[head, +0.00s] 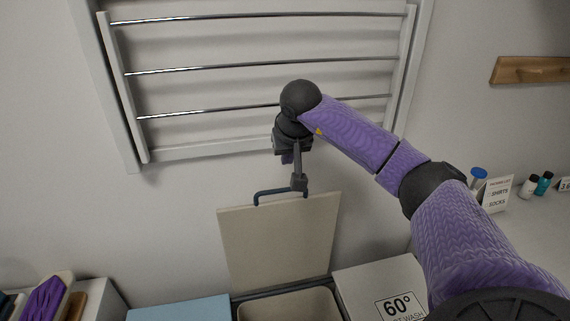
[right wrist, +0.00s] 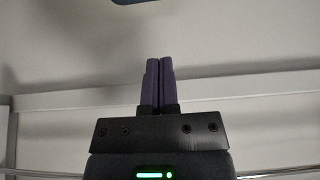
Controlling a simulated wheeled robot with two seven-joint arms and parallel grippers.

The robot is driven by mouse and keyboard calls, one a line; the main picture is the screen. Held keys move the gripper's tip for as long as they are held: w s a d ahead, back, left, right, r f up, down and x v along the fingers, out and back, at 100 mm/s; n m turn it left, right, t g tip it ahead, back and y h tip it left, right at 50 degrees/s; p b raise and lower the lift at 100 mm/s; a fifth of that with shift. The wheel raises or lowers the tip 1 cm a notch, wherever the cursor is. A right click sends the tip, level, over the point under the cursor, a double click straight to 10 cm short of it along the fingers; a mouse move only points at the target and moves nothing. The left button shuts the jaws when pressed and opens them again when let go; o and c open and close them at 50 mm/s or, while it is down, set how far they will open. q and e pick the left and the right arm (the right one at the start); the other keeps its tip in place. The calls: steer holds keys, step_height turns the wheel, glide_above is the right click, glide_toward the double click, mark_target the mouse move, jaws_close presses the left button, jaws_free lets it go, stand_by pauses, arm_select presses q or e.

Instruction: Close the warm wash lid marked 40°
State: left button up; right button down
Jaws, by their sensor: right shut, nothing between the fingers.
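A beige lid (head: 278,240) stands raised, nearly upright, behind an open bin (head: 288,305) in the head view. A dark blue bar handle (head: 272,193) runs along its top edge; no 40° mark shows on the face I see. My right gripper (head: 287,159) is above and behind the handle, near the wall. In the right wrist view its purple fingers (right wrist: 160,70) are shut together with nothing between them. A dark blue piece, probably the handle, shows at the top edge of that view. My left gripper is not in view.
A white lid marked 60° (head: 385,285) lies closed to the right, and a light blue lid (head: 180,308) lies flat to the left. A wall drying rack (head: 260,67) is behind my right arm. Small bottles (head: 530,187) and a card (head: 497,193) stand on the right counter.

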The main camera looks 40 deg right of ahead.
steer(key=b+x, duration=0.1)
steer(key=x, duration=0.6)
steer(key=shift+w+f, duration=0.1)
steer(key=shift+f, duration=0.4)
steer(key=shift+s+a+r+p, duration=0.25)
steer(key=shift+s+a, duration=0.2)
steer(key=shift+s, duration=0.35)
steer(key=shift+s+a+r+p, duration=0.2)
steer(key=shift+s+a, duration=0.2)
steer(key=shift+s, duration=0.4)
